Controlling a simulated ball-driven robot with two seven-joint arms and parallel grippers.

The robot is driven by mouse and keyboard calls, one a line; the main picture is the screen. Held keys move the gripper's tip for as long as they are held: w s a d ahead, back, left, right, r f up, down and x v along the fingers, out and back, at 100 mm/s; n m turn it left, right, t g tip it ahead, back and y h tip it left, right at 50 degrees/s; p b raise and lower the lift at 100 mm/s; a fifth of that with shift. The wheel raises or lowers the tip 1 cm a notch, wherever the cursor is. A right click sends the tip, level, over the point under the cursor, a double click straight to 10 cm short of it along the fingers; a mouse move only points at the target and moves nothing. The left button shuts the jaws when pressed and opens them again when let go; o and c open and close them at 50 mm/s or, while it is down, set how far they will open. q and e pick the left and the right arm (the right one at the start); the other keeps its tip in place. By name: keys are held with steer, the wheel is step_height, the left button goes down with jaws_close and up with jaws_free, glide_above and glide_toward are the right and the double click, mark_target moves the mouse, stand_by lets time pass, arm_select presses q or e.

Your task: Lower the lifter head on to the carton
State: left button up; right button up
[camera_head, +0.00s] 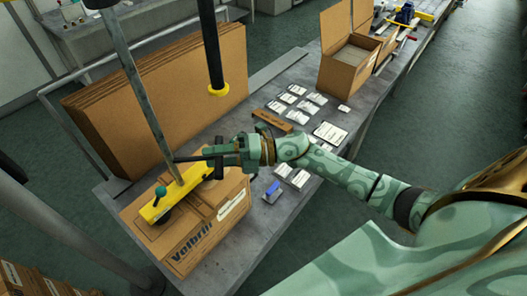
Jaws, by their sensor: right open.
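The carton (196,243) lies closed on the near left end of the grey table, with printed text on its side. The yellow lifter head (160,207) is over the carton's top, on the end of a grey slanted tube; whether it touches the carton cannot be told. A teal knob (160,191) sits on the head. My right gripper (203,156) reaches in from the right, open, above the carton at the head's right end and beside its dark upright handle. The fingers partly hide the handle. My left gripper is not in view.
Stacked flat cardboard (160,105) stands behind the carton. A black hanging tube with a yellow end (218,88) is above the table's left side. White packets, a blue-handled tool (272,189) and an open box (350,60) lie along the table (235,255).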

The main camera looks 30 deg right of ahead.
steer(key=b+v, duration=0.3)
steer(key=v, duration=1)
steer(key=shift+s+d, duration=0.2)
steer(key=shift+d, duration=0.15)
steer(key=shift+w+f, duration=0.1)
